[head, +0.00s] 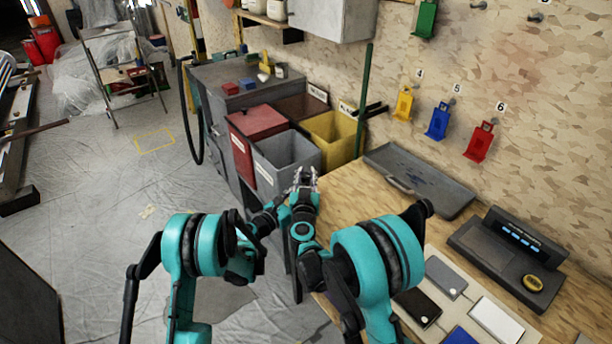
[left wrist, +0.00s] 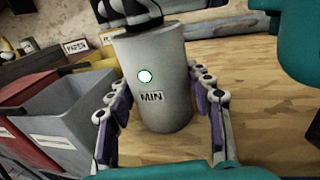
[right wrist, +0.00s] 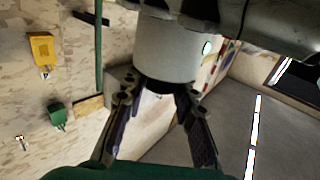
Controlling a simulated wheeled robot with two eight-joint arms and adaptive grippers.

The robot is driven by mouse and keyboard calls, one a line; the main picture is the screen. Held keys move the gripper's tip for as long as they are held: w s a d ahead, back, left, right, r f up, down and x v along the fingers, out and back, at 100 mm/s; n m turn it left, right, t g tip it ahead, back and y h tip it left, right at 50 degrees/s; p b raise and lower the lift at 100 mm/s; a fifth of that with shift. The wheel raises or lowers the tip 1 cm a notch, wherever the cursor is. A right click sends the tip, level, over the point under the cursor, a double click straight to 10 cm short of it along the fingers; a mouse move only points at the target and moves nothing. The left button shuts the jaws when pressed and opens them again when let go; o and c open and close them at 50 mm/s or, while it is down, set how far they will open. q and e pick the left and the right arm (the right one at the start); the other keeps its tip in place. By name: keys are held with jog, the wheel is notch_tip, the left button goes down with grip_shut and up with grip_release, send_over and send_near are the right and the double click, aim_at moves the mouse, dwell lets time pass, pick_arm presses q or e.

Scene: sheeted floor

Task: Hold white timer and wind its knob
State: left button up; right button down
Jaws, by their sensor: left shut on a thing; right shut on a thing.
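The white timer (left wrist: 165,115) is a pale grey-white cylinder with a "MIN" label and a round white dot ringed in green. My left gripper (left wrist: 155,88) is shut on its body, with one finger on each side. In the right wrist view, the timer (right wrist: 168,52) has a dark end, the knob (right wrist: 160,86), between the fingers of my right gripper (right wrist: 155,90), which is shut on it. In the head view, both grippers meet in front of the grey bin, the right (head: 304,180) above the left (head: 282,200); the timer is hard to make out there.
The open grey bin (head: 262,166), red bin (head: 240,150) and yellow bin (head: 347,130) stand just beyond my grippers. A wooden bench (head: 350,200) at right holds a dark tray (head: 440,191), a dark console (head: 480,250) and several flat plates. Open floor lies at left.

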jog(key=c, duration=1.2)
grip_release()
jog(key=s, duration=1.2)
jog(key=shift+a, duration=0.25)
